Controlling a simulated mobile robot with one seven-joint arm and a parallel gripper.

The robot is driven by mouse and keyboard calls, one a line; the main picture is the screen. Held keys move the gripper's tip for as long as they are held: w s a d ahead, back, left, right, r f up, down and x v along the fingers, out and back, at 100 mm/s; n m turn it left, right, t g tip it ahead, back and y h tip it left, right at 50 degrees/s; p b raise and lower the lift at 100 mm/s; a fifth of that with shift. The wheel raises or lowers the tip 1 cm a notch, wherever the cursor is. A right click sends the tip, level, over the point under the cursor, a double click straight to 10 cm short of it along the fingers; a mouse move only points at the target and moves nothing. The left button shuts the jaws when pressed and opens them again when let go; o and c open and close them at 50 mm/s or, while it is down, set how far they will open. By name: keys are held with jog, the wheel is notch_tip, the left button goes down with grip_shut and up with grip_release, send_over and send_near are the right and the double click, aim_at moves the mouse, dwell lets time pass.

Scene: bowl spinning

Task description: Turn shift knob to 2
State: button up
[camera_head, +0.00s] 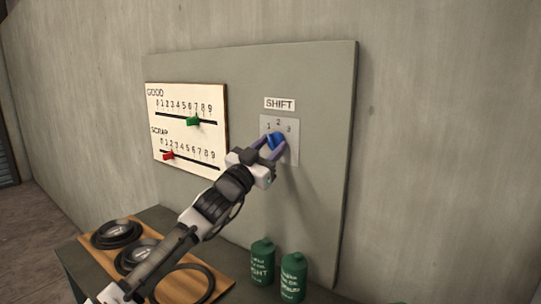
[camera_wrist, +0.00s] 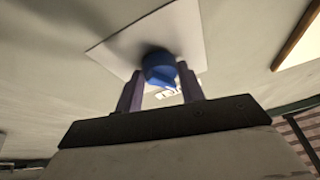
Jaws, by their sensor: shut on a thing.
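The blue shift knob (camera_head: 277,140) sits on a light plate (camera_head: 292,152) marked 1, 2, 3 under the SHIFT label (camera_head: 280,103). My gripper (camera_head: 268,145) reaches it from the lower left and is shut on the knob, one finger on each side. In the wrist view the knob (camera_wrist: 160,68) is between the two purple fingers (camera_wrist: 160,92) of my gripper, in front of the plate (camera_wrist: 188,30). The knob's pointer is partly hidden by the fingers, so I cannot tell which number it points at.
A white board left of the knob holds a green slider (camera_head: 193,121) and a red slider (camera_head: 169,155). Below, a table bears a wooden board (camera_head: 215,270) with dark round parts. Two green bottles (camera_head: 262,262) stand under the panel (camera_head: 335,120). The panel's right side is clear.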

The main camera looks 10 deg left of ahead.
jog(key=shift+w+a+m+g+h+p, duration=0.1)
jog(key=shift+m+g+h+p, duration=0.35)
jog(key=shift+m, duration=1.15)
jog(key=shift+a+m+g+h+p, duration=0.15)
jog(key=shift+m+g+h, duration=0.4)
jog(key=shift+m+h, duration=0.75)
jog(key=shift+m+y, duration=0.35)
jog(key=shift+m, duration=0.05)
jog(key=o, duration=1)
jog(key=shift+c, duration=0.2)
jog(key=b+v, duration=0.4)
jog(key=v, duration=0.9)
jog(key=shift+s+a+b, duration=0.2)
jog(key=shift+s+b, duration=0.1)
jog(key=shift+f, duration=0.1)
